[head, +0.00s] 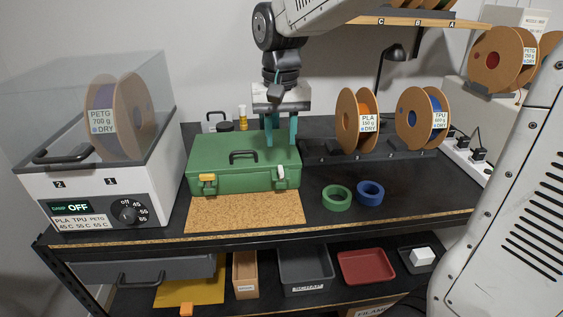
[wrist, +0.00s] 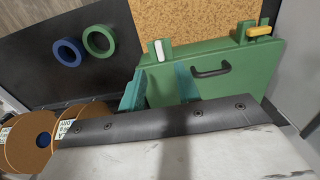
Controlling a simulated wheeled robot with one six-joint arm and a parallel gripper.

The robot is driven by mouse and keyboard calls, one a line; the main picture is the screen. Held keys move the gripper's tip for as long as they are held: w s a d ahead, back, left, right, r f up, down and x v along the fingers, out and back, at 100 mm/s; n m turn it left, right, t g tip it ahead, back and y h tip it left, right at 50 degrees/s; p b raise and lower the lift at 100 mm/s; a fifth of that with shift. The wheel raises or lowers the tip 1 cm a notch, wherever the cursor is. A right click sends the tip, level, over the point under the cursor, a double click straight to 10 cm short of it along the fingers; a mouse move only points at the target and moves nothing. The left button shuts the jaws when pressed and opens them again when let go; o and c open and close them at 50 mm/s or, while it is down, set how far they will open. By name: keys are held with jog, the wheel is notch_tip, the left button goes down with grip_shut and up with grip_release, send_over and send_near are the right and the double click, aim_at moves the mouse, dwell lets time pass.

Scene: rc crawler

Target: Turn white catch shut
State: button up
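A green case (head: 235,158) stands closed on the bench, with a dark handle (head: 243,156). Its white catch (head: 280,172) is at the right of the front edge and stands upright, in line with its narrow length; it also shows in the wrist view (wrist: 159,50). A yellow catch (head: 207,178) at the left lies crosswise; it also shows in the wrist view (wrist: 259,30). My gripper (head: 281,143) points down over the right part of the case, behind the white catch. Its teal fingers are apart with nothing between them. Contact with the lid cannot be told.
A cork mat (head: 245,212) lies in front of the case. Green tape (head: 337,197) and blue tape (head: 370,193) lie to the right. Spools (head: 359,122) stand on a dark rack behind them. A filament dryer (head: 100,195) stands close on the left.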

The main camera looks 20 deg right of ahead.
aim_at(281, 168)
notch_tip(281, 168, down, 8)
jog(key=shift+r, duration=0.15)
dwell(0.3)
grip_shut()
